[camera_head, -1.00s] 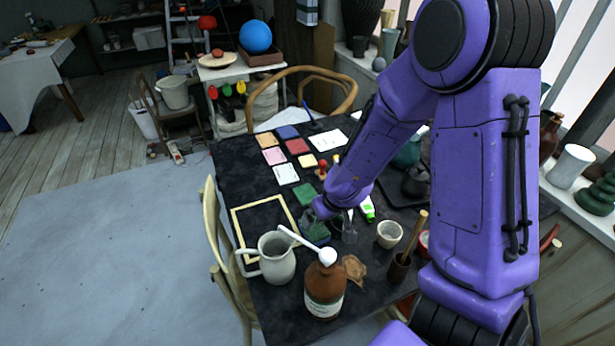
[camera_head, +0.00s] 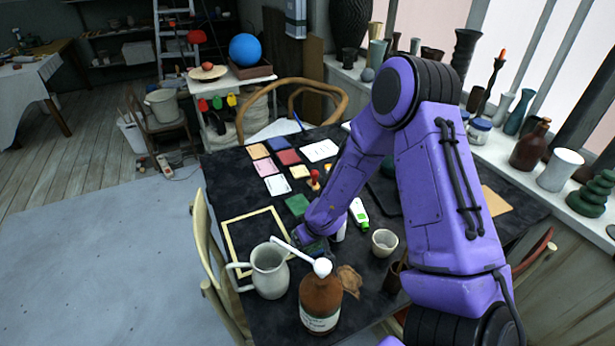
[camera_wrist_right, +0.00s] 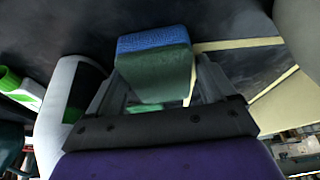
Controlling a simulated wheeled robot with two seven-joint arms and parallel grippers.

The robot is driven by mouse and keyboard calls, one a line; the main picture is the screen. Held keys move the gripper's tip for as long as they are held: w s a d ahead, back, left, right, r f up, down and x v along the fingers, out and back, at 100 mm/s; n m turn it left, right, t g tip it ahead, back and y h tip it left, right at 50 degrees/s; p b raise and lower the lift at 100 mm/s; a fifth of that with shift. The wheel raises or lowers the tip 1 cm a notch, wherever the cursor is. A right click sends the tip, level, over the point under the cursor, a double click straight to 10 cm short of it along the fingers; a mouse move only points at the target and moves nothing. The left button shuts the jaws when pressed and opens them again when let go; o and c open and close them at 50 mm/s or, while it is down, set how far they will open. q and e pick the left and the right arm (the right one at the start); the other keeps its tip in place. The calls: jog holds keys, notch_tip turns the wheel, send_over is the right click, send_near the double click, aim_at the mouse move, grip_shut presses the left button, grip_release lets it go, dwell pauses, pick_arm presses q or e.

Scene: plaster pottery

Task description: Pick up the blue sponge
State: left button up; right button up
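The blue sponge (camera_wrist_right: 155,40) has a blue layer and a dark green layer. In the right wrist view it lies between the fingers of my right gripper (camera_wrist_right: 160,75). The fingers are spread on either side of it, with a narrow gap at the right; firm contact at the left cannot be told. In the head view my right gripper (camera_head: 316,242) points down at the table, and only a small dark green and blue part of the sponge (camera_head: 317,251) shows beside it. My left gripper is not in view.
A cream frame (camera_head: 231,246) lies to the left. A grey jug (camera_head: 270,272) and brown bottle (camera_head: 320,302) stand in front. A green tile (camera_head: 297,204) lies behind; a green-white tube (camera_head: 358,212) and pale cup (camera_head: 384,242) are to the right.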

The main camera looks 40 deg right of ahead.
jog(key=c, duration=0.6)
jog(key=shift+r, duration=0.1)
jog(key=shift+r+p, duration=0.25)
jog(key=shift+p, duration=0.15)
jog(key=p+v, duration=0.2)
jog(key=w+p+v, duration=0.1)
jog(key=p+v, duration=0.2)
jog(key=shift+d+r, duration=0.15)
jog(key=shift+d, duration=0.15)
jog(key=s+r+p, duration=0.2)
jog(key=s+p, duration=0.1)
jog(key=s, duration=0.1)
jog(key=s+d+r+p, duration=0.1)
jog(key=s+r+p, duration=0.2)
jog(key=s, duration=0.1)
jog(key=s+r+p, duration=0.2)
jog(key=s, duration=0.3)
jog(key=shift+d+r+p, duration=0.15)
jog(key=shift+r+p, duration=0.05)
jog(key=shift+p, duration=0.2)
